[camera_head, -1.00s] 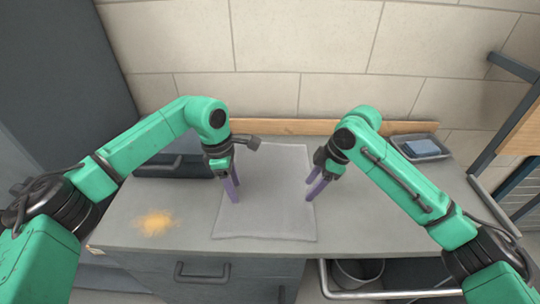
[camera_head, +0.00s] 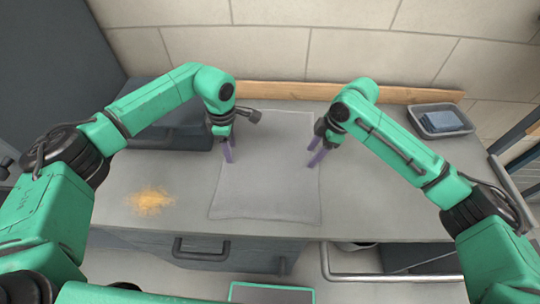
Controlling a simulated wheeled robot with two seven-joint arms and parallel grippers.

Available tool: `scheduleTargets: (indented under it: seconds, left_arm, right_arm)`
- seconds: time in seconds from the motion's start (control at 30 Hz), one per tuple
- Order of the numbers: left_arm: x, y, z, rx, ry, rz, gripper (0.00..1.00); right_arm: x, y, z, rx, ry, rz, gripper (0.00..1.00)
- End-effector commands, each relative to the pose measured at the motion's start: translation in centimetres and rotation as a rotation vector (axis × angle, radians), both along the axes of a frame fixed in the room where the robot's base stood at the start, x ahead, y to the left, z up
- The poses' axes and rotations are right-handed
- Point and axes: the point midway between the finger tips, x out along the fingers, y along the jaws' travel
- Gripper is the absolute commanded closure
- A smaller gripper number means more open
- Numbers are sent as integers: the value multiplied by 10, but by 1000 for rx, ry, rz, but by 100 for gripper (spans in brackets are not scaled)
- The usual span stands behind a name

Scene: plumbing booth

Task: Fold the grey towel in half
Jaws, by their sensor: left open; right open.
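The grey towel (camera_head: 265,190) lies spread flat and unfolded on the grey bench top, its near edge close to the bench front. My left gripper (camera_head: 227,155) is over the towel's left side, with its purple fingers apart and nothing between them. My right gripper (camera_head: 314,160) is at the towel's right side, also open and empty, fingers pointing down. I cannot tell whether the fingertips touch the cloth. The towel's far part lies between the two arms.
A grey tray (camera_head: 428,132) with a blue block (camera_head: 444,121) stands at the back right. A wooden strip (camera_head: 290,91) runs along the wall. A metal rail (camera_head: 390,277) is below the front edge.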

Motion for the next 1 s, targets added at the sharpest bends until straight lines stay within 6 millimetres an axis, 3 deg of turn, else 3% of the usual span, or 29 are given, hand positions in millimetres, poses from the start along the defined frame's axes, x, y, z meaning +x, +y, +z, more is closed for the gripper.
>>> scheduleTargets:
  seconds: [0.23,0.5,0.57,1.0]
  left_arm:
    - [-1,0,-6,0,2,0,43]
    - [-1,0,-6,2,3,0,92]
    - [-1,0,-6,2,4,0,100]
    - [-1,1,-5,3,5,0,100]
  right_arm:
    - [0,0,-6,0,1,0,43]
    - [0,0,-5,-1,2,1,92]
    - [0,0,-5,-1,2,1,100]
    - [-1,0,-4,-2,2,1,100]
